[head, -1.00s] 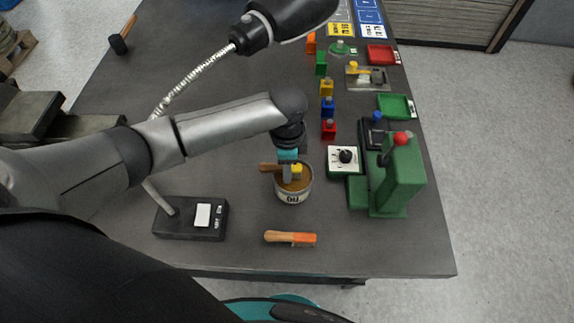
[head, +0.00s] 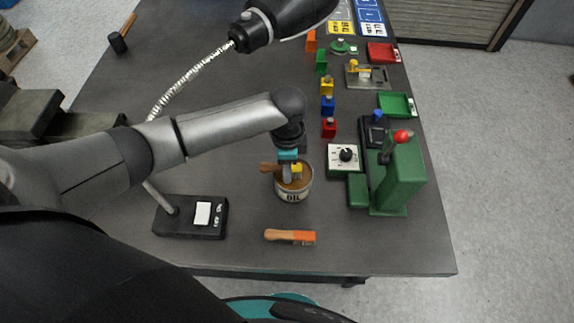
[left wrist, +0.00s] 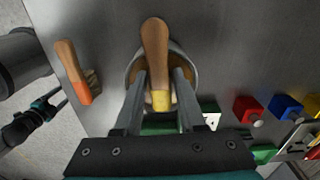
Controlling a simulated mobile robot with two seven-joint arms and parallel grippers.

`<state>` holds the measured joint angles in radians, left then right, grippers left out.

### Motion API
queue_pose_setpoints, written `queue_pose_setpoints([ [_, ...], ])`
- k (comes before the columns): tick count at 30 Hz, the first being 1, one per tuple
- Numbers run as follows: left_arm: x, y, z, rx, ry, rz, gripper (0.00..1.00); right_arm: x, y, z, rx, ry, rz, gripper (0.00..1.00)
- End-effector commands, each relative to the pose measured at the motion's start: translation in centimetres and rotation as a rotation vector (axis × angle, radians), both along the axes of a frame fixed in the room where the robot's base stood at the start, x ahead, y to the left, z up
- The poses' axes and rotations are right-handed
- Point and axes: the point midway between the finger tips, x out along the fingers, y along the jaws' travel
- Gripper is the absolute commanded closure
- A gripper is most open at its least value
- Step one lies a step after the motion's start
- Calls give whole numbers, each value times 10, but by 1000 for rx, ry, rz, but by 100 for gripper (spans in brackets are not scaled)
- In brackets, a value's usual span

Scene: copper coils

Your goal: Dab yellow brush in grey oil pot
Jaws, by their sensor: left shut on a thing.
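The yellow brush has a wooden handle (head: 269,168) and a yellow band (head: 297,168). My left gripper (head: 290,172) is shut on it, over the grey oil pot (head: 293,194). The pot stands upright, is labelled OIL and has brown contents. In the left wrist view the brush (left wrist: 155,48) lies between the fingers (left wrist: 160,88), across the pot's opening (left wrist: 190,62). The bristles are hidden, so I cannot tell whether they touch the oil. What looks like my right gripper (left wrist: 58,98) shows small beyond the table edge; its jaws are unclear.
An orange brush (head: 290,237) lies near the front edge. A black lamp base (head: 190,217) stands left of the pot. A dial box (head: 344,157) and a green press (head: 400,182) stand to the right. Several coloured blocks (head: 328,105) line up behind.

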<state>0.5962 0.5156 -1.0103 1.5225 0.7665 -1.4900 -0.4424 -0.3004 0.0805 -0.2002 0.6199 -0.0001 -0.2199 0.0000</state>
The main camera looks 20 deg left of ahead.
Motion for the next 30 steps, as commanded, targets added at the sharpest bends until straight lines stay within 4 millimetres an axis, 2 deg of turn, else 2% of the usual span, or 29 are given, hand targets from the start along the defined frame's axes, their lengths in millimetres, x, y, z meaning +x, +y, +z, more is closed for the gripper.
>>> queue_pose_setpoints([
  [30, -1, 0, -2, 1, 1, 0, 100, 0, 1, 6, 1, 0, 0, 31],
])
